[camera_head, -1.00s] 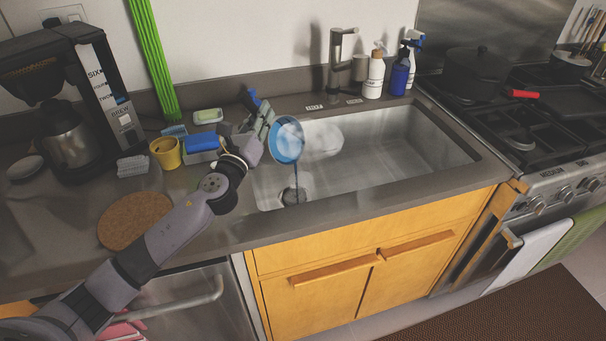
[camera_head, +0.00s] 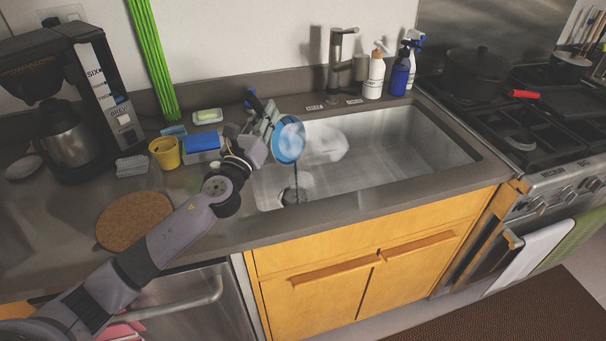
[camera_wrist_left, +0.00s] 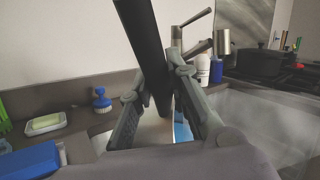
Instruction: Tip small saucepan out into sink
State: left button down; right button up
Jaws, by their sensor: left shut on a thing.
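In the left wrist view, the black handle (camera_wrist_left: 148,40) rises between the gripper's two fingers (camera_wrist_left: 160,95), and only a blue sliver of the pan (camera_wrist_left: 183,131) shows. My right gripper is out of view.
The faucet (camera_head: 337,62) stands behind the sink, with a soap bottle (camera_head: 374,75) and blue spray bottle (camera_head: 400,75) to its right.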

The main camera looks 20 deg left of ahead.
pick_arm(q)
jog(key=shift+d+r, duration=0.15)
jog(key=shift+d, duration=0.05)
jog(key=shift+s+d+m, duration=0.15)
jog(key=shift+d+m, duration=0.2)
jog(key=shift+m, duration=0.05)
jog(key=shift+s+d+r, duration=0.1)
jog(key=shift+d, duration=0.15)
jog(key=shift+s+d+r+m+t+h, duration=0.1)
jog(key=shift+s+d+m+t+h, duration=0.1)
jog(key=shift+d+m, duration=0.15)
jog(key=shift+s+d+m+t+h, duration=0.1)
jog(key=shift+d+m+h, duration=0.1)
jog(key=shift+d+m, duration=0.1)
jog(key=shift+d, duration=0.3)
jog(key=shift+s+d+r+m+h+b, duration=0.1)
jog(key=shift+s+d+m+h+b, duration=0.2)
jog(key=shift+d+m, duration=0.3)
jog(key=shift+s+d+m+h+b, duration=0.1)
jog(key=shift+s+d+m+h, duration=0.05)
jog(key=shift+d+m+h, duration=0.4)
